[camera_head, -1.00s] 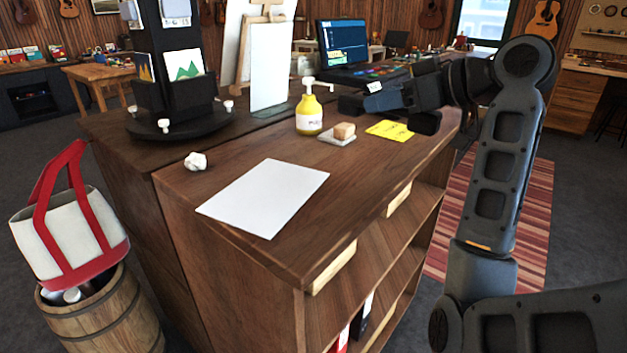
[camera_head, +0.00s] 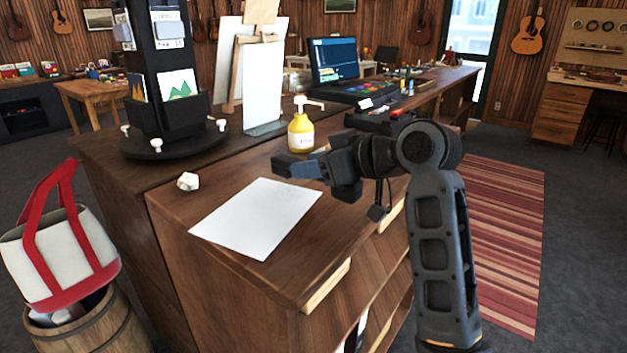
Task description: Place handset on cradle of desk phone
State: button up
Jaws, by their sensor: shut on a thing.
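My gripper (camera_head: 315,167) is above the wooden counter, right of the yellow pump bottle and beyond the white paper sheet. It is shut on a dark slate-coloured long piece, which looks like the handset (camera_head: 295,167); it points left and is held clear of the counter top. Where the handset ends and the dark fingers begin is hard to tell. A low black unit (camera_head: 380,121) with a small white card stands behind my arm; it may be the desk phone, but its cradle cannot be made out. My wrist hides part of the counter.
The counter (camera_head: 215,170) holds a paper sheet (camera_head: 255,218), a yellow pump bottle (camera_head: 301,132), a crumpled paper ball (camera_head: 187,181) and a dark display stand (camera_head: 160,90). A laptop (camera_head: 335,62) is further back. A barrel with a bag (camera_head: 62,240) stands left. Striped rug lies right.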

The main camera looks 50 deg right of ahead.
jog(key=shift+f+p, duration=0.4)
jog(key=shift+f, duration=1.3)
jog(key=shift+f, duration=0.15)
jog(key=o, duration=1.3)
jog(key=shift+c, duration=0.2)
jog(key=shift+f+b, duration=0.1)
jog(key=shift+b, duration=0.3)
